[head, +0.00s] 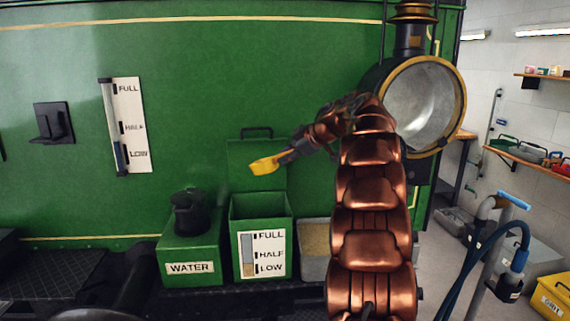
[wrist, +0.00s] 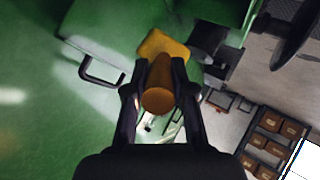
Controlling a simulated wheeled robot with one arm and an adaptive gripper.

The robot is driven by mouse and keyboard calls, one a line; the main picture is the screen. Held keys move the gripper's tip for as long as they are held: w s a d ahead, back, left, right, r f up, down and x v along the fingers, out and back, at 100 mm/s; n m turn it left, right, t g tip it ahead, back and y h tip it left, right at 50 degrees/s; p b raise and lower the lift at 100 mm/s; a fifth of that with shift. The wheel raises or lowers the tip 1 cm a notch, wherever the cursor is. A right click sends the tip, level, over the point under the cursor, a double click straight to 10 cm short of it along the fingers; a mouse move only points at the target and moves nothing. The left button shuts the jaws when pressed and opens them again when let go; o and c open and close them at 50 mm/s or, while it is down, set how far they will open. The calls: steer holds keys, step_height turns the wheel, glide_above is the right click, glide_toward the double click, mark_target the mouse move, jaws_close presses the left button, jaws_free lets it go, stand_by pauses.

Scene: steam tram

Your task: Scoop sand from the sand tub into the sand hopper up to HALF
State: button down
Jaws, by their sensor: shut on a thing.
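My gripper (head: 287,156) is shut on the handle of a yellow scoop (head: 264,165), held above the sand hopper. The wrist view shows the fingers (wrist: 158,100) on either side of the scoop's handle (wrist: 159,88). I cannot tell whether the scoop holds sand. The sand hopper (head: 238,262) is a green box with its lid (head: 252,180) raised behind it. Its FULL/HALF/LOW gauge (head: 262,254) shows a sand-coloured strip low down, near LOW. The grey sand tub (head: 314,268) stands right of the hopper with sand (head: 315,238) in it, partly hidden by my arm.
A green WATER box (head: 190,250) with a black cap (head: 190,212) stands left of the hopper. The green tram wall (head: 215,80) rises behind, with another level gauge (head: 126,125). A hose stand (head: 492,255) and yellow grit box (head: 552,297) stand farther right.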

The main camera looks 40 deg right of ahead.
steer(key=shift+s+d+f+t+y+b, duration=0.15)
steer(key=shift+s+t+b, duration=0.25)
steer(key=shift+t+b, duration=0.45)
steer(key=shift+s+d+t+y+b, duration=0.15)
steer(key=shift+s+t+b, duration=0.3)
steer(key=shift+b, duration=0.65)
steer(key=shift+s+r+t+b, duration=0.1)
steer(key=shift+r+t+b, duration=0.2)
steer(key=shift+t+b, duration=0.25)
